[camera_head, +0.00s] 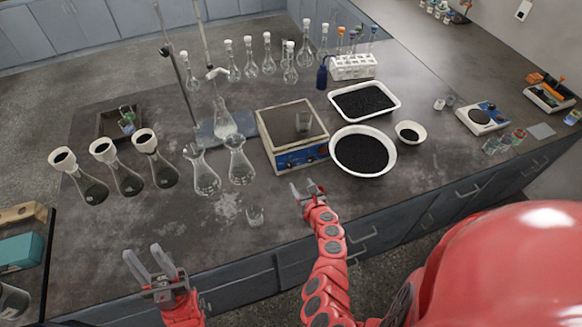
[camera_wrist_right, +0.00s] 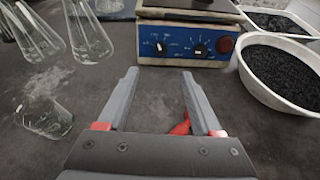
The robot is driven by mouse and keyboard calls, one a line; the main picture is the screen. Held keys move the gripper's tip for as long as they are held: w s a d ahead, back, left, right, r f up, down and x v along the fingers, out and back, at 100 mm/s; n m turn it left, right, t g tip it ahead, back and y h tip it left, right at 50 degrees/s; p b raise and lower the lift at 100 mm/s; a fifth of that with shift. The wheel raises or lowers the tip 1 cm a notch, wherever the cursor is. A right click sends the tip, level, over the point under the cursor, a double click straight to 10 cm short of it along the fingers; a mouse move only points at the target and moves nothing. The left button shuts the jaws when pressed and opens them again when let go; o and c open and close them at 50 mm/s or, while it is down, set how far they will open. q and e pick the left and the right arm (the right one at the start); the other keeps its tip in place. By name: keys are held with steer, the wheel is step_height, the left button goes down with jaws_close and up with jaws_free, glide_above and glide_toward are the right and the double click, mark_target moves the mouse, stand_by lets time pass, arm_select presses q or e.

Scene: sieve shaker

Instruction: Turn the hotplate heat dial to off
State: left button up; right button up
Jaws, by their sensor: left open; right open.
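A left dial (camera_wrist_right: 161,48) and a larger black right dial (camera_wrist_right: 201,50) sit there beside a red round knob or button (camera_wrist_right: 224,45). The labels are too small to read. My right gripper (camera_head: 306,187) is open and empty, in front of the panel and apart from it. My left gripper (camera_head: 150,260) is open and empty by the bench's front edge.
A white bowl of black grains (camera_head: 389,165) stands close right of the hotplate. Conical flasks (camera_head: 240,170) stand to its left. A small beaker (camera_head: 255,216) is left of my right gripper and also shows in the wrist view (camera_wrist_right: 48,120). Bench between gripper and panel is clear.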

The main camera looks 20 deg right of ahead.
mark_target(290, 167)
steer(key=b+x, duration=0.2)
steer(key=x, duration=0.2)
steer(key=b+x, duration=0.3)
steer(key=x, duration=0.1)
steer(key=f+b+x, duration=0.1)
steer(key=b+x, duration=0.1)
steer(key=x, duration=0.2)
steer(key=shift+w+f, duration=0.1)
steer(key=shift+w, duration=0.1)
steer(key=shift+w+b, duration=0.25)
steer(key=shift+b, duration=0.15)
steer(key=shift+w, duration=0.3)
steer(key=shift+c, duration=0.2)
jaws_close()
